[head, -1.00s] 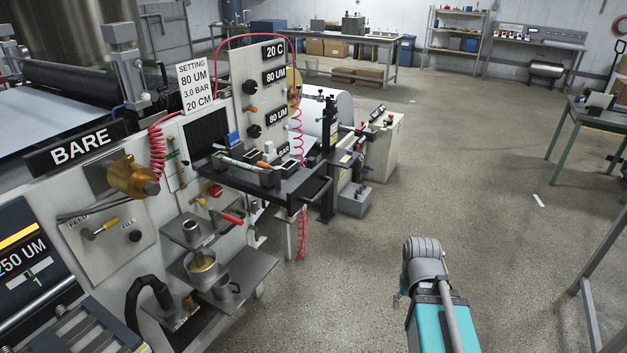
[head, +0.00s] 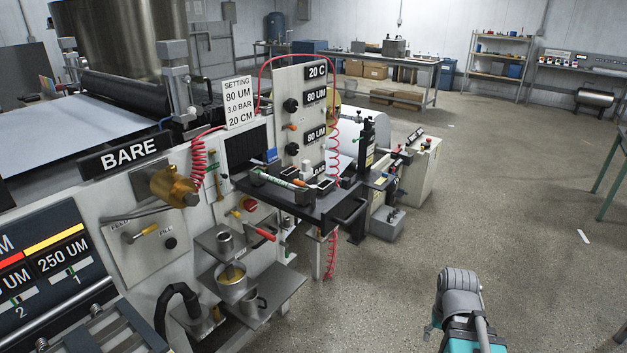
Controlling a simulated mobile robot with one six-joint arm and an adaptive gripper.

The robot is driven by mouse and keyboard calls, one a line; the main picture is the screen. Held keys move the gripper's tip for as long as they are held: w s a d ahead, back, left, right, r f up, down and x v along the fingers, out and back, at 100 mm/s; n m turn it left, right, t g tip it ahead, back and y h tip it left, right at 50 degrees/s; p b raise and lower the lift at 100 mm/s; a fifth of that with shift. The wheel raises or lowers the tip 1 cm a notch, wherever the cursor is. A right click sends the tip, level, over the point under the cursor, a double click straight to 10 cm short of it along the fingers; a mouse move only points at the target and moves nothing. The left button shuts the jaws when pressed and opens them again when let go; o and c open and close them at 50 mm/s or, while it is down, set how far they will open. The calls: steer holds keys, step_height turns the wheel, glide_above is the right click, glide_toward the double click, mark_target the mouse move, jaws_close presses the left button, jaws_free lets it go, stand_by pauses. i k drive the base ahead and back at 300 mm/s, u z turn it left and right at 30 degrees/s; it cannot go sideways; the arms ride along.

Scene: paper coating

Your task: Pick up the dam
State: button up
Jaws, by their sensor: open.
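I cannot tell for sure which thing is the dam. A black shelf (head: 312,212) juts from the coating machine, with small dark blocks and a green-and-white striped rod (head: 277,179) on it. Part of my arm (head: 460,295), a grey joint with a turquoise link, shows at the bottom right, over open floor and well apart from the shelf. My gripper itself cannot be made out.
The machine panel with the BARE sign (head: 122,156) fills the left. A grey cabinet (head: 420,170) stands beyond.

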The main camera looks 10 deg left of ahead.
mark_target(307, 172)
steer(key=u, duration=0.1)
steer(key=i, duration=0.9)
steer(key=u, duration=0.4)
